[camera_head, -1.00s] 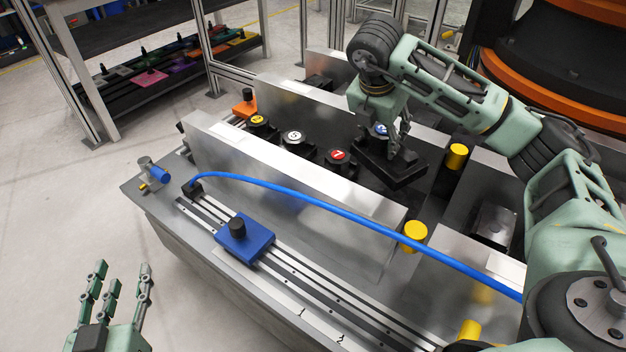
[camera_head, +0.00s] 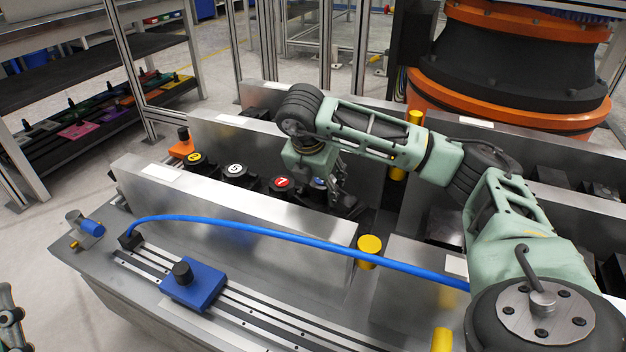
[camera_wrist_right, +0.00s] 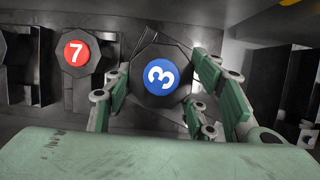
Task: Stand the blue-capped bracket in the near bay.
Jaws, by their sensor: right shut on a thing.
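The blue-capped bracket, a dark part with a "3" on its cap (camera_head: 318,184), is in my right gripper (camera_head: 333,192). The right wrist view shows the blue cap (camera_wrist_right: 162,76) between the green fingers (camera_wrist_right: 165,100), which are closed around the bracket. The bracket is low in the near bay, between the front metal wall (camera_head: 240,215) and the wall behind it, at the right end of the capped row. Its foot is mostly hidden, so I cannot tell whether it touches the floor. My left gripper (camera_head: 10,318) barely shows at the left edge.
In the same bay stand a red-capped "7" bracket (camera_head: 281,184), a white-capped one (camera_head: 234,171) and a yellow-capped one (camera_head: 194,159). A blue slider block (camera_head: 193,287) sits on the front rails. A yellow post (camera_head: 369,247) stands near the wall's right end.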

